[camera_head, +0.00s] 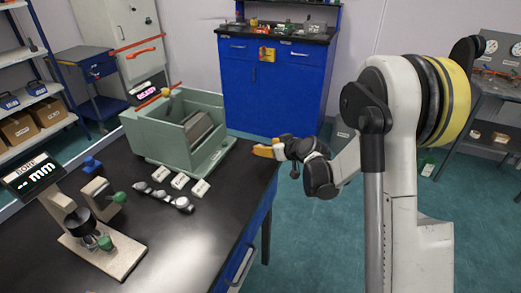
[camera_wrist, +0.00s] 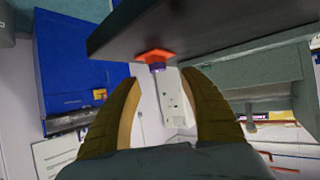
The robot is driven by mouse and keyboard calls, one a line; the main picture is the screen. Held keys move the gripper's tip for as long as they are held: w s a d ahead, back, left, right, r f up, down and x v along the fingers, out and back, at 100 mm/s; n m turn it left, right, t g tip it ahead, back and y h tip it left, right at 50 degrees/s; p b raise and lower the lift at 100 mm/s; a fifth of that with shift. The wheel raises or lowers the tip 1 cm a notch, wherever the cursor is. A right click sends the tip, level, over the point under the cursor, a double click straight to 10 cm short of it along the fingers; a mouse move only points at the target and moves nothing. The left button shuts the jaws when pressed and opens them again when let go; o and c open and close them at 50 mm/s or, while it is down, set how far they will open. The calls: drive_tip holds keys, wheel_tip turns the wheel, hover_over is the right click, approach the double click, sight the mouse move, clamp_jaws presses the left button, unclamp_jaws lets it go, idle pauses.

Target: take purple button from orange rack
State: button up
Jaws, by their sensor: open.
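In the wrist view, which looks upside down, an orange rack (camera_wrist: 155,55) sits against the dark tabletop. A small purple button (camera_wrist: 157,68) shows on the rack, largely end-on and small. My gripper (camera_wrist: 160,80) is open, and the rack and button appear between its two tan fingertips, with a gap seen around the button. Nothing is held. In the head view my gripper (camera_head: 265,151) is at the right edge of the black table, beside the grey-green machine. I cannot make out the rack or button there.
The grey-green machine (camera_head: 190,138) stands on the black table (camera_head: 165,235) left of my gripper. A gauge stand (camera_head: 100,255), white blocks (camera_head: 180,181) and dark rounded parts (camera_head: 160,195) lie nearer. A blue cabinet (camera_head: 270,90) stands behind. Floor right of the table is open.

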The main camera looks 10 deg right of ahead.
sight(260, 145)
drive_tip(key=b+x, duration=0.1)
drive_tip(key=x, duration=0.3)
drive_tip(key=shift+w+d+f+b, duration=0.1)
drive_tip(key=shift+f+b, duration=0.05)
drive_tip(key=shift+b, duration=0.15)
drive_tip(key=c, duration=1.1)
drive_tip(key=shift+o, duration=0.2)
